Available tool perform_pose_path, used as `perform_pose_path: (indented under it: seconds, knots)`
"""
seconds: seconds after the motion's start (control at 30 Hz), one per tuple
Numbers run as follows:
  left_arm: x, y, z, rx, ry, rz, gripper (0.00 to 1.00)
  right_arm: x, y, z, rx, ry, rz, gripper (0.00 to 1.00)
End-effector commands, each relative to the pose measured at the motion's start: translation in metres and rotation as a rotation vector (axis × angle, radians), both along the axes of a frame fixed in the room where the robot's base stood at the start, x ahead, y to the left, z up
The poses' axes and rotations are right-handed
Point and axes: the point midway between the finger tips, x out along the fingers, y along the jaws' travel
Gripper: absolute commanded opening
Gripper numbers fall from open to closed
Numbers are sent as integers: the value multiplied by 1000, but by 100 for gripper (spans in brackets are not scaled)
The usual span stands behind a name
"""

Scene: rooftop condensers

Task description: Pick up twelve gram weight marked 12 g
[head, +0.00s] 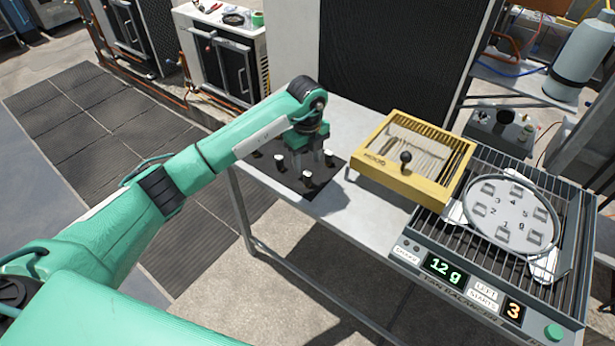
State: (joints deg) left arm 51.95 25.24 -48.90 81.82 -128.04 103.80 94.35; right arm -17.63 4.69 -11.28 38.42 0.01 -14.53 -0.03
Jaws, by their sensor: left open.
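Several small weights with pale tops stand on a black mat (325,177) on the metal table. One weight (307,177) is just below my left gripper (307,166), another weight (279,161) is left of it, and another (329,158) is to its right. Their markings are too small to read, so I cannot tell which is the 12 g one. My left gripper points down over the mat with its fingers apart. I see nothing held between them. My right gripper is not in view.
A yellow wooden box (437,192) with a slatted inside and black knob stands right of the mat. A balancing device (400,257) with a round numbered plate (508,214) is at the right; its displays read "12 g" and "3". A gas cylinder (580,65) stands behind.

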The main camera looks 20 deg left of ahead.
Motion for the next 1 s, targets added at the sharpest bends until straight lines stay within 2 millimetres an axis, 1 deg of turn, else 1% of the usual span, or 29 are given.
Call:
perform_pose_path:
  seconds: [0.03,0.1,0.33,0.47,0.5,0.6,0.7,0.9,0.97,1.0]
  knots:
    - [-1,0,-8,-1,4,1,48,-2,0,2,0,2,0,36]
    - [0,-1,-15,-2,1,-1,48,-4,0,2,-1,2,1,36]
    - [3,0,-31,-2,4,0,48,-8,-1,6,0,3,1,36]
    - [8,1,-50,-2,5,0,48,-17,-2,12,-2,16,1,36]
    - [8,1,-57,-2,4,-1,48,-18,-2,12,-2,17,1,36]
    - [8,1,-68,-2,2,-2,48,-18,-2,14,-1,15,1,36]
    - [8,2,-74,-2,2,-1,48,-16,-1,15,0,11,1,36]
    - [9,2,-74,-2,0,-2,48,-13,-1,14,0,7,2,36]
    - [9,2,-74,-2,0,-2,37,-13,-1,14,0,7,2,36]
    - [9,2,-74,-2,0,-2,29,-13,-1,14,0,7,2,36]
